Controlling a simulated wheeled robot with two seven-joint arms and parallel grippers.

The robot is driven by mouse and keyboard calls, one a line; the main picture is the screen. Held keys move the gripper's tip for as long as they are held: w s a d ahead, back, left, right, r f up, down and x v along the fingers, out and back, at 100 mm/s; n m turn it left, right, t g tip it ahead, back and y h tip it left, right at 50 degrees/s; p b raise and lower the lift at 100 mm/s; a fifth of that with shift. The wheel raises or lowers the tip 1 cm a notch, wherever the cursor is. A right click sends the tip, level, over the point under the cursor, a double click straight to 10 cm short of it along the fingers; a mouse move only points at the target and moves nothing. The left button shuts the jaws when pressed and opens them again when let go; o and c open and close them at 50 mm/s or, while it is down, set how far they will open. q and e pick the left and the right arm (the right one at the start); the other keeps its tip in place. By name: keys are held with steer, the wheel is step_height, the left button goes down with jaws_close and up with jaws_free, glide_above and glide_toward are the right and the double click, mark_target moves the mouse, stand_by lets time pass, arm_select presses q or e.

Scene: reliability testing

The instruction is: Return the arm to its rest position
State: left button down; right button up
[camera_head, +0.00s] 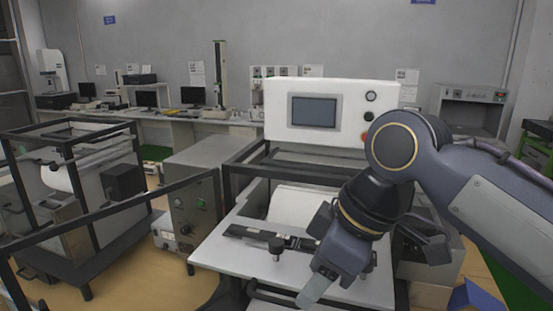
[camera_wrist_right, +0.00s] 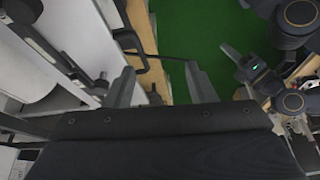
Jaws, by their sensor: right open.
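My right arm comes in from the right in the head view. Its right gripper (camera_head: 318,288) points down, in front of and over the right part of a white machine's table (camera_head: 222,252). In the right wrist view the two fingers of the right gripper (camera_wrist_right: 161,84) are spread apart with nothing between them. Past them lie green floor and a black bent bar. My left arm does not show in the head view. Dark jointed parts at the right of the wrist view look like mine, but whether a gripper there is open or shut is unclear.
The white machine's control box (camera_head: 345,120) with a screen stands behind the gripper. Black rails (camera_head: 118,211) and a framed machine (camera_head: 95,185) fill the left. A long bench (camera_head: 190,116) lines the back wall. Green floor (camera_wrist_right: 200,30) is open beside the machine.

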steer(key=s+d+f+m+t, duration=0.1)
steer(key=s+d+f+m, duration=0.2)
steer(key=d+f+m, duration=0.2)
steer(key=s+d+f+m+t+b, duration=0.1)
steer(key=s+d+f+m, duration=0.3)
steer(key=f, duration=0.7)
steer(key=s+d+f+m+t, duration=0.2)
steer(key=s+d+f+m, duration=0.1)
steer(key=d+f+m, duration=0.3)
step_height(320, 180, down, 2)
steer(key=shift+s, duration=0.35)
